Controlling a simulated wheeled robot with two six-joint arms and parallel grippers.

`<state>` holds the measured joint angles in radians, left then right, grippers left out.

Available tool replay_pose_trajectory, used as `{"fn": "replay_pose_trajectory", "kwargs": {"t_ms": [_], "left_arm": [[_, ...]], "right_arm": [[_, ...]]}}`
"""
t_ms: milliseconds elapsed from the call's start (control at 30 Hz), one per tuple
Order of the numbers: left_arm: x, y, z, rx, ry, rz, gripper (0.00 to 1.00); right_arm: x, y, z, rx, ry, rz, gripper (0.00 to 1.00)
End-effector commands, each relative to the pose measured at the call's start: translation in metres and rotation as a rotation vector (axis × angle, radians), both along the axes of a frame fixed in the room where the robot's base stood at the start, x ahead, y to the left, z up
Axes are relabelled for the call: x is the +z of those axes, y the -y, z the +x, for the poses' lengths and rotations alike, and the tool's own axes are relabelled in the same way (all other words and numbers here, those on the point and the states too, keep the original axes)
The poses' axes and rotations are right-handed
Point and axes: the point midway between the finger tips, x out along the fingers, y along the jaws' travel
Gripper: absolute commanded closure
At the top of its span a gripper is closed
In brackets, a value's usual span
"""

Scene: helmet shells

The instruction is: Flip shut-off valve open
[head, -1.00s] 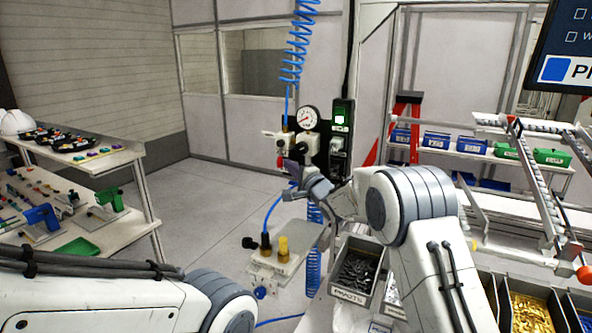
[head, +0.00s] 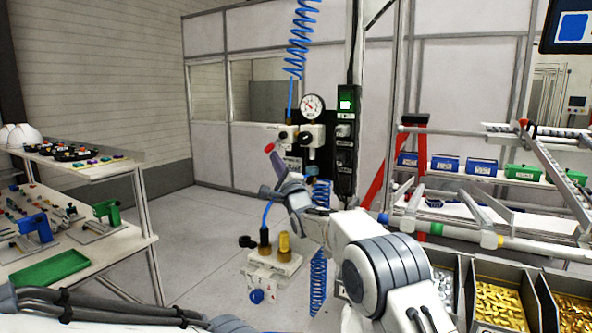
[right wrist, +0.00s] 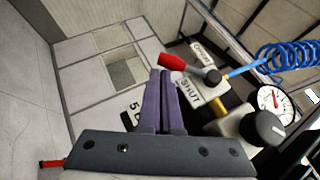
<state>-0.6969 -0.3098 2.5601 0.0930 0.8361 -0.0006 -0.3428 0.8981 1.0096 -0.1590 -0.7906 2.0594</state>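The shut-off valve's lever with a red grip (right wrist: 172,60) shows in the right wrist view, running from its pivot (right wrist: 211,76) to the left. An OPEN label (right wrist: 200,50) and a SHUT label (right wrist: 189,91) are beside it. In the head view the red grip (head: 269,148) is small, at the left of the valve panel. My right gripper (head: 273,160) has its purple fingers (right wrist: 162,75) together with nothing between them. The fingertips are just below the red grip in the wrist view; I cannot tell whether they touch it. My left gripper is out of view.
A pressure gauge (head: 312,105) and dark knob (right wrist: 264,128) are close to the lever. A blue coiled hose (head: 301,50) hangs above. A fitting block (head: 273,262) sits below my right arm. Part bins (head: 505,297) stand at right, a bench (head: 95,250) at left.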

Motion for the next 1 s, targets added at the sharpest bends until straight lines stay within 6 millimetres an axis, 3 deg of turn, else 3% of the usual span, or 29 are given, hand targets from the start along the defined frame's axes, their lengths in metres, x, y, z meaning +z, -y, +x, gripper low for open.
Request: {"fn": "replay_pose_trajectory", "kwargs": {"t_ms": [600,1000], "left_arm": [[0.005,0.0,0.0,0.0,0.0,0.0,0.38],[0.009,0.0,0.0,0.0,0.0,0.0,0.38]], "right_arm": [[0.02,-0.03,0.008,-0.001,-0.002,-0.002,1.0],[0.029,-0.036,0.009,-0.003,-0.001,-0.001,1.0]]}}
